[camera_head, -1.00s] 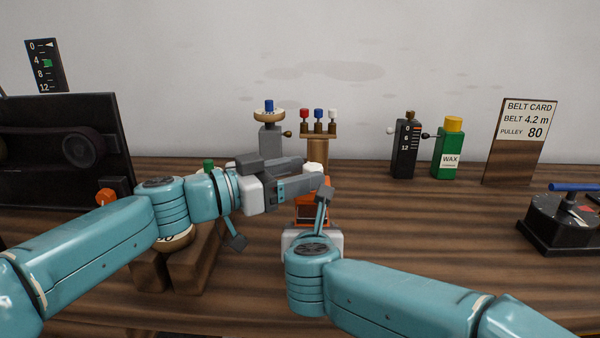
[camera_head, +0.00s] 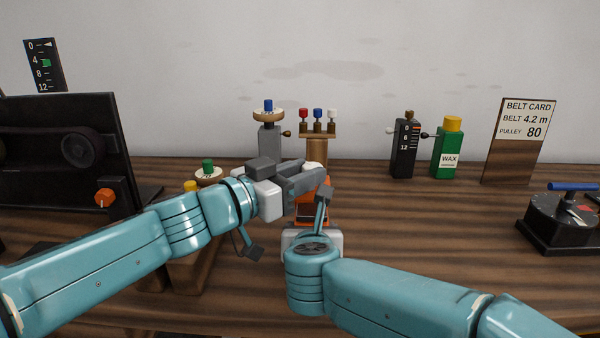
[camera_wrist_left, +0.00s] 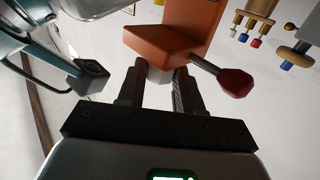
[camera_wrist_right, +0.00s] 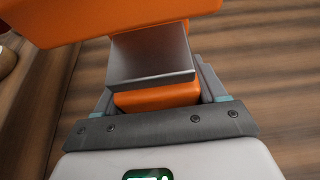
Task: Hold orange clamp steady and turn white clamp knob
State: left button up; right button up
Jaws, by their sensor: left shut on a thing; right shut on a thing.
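The orange clamp (camera_head: 312,213) stands on the wooden table in the middle of the head view, partly hidden behind my right wrist. The white clamp knob (camera_head: 315,166) is at its top, mostly covered by my left gripper (camera_head: 318,176). In the left wrist view the white knob (camera_wrist_left: 158,76) sits between the two dark fingers, and that gripper is shut on it. In the right wrist view my right gripper (camera_wrist_right: 158,88) is shut on the lower orange part (camera_wrist_right: 157,98) of the clamp, below a grey metal plate (camera_wrist_right: 150,55). A rod with a red knob (camera_wrist_left: 235,83) sticks out of the clamp.
Behind the clamp stand a grey post with a blue-topped wheel (camera_head: 268,115) and a wooden stand with red, blue and white pegs (camera_head: 318,130). A black belt panel (camera_head: 65,150) is at left. A green wax bottle (camera_head: 447,150) is at right.

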pick_arm(q)
jog(key=shift+n+t+y, duration=0.4)
jog(key=shift+t+y, duration=0.1)
jog(key=o, duration=1.1)
jog(key=shift+c, duration=0.2)
jog(key=shift+h, duration=0.3)
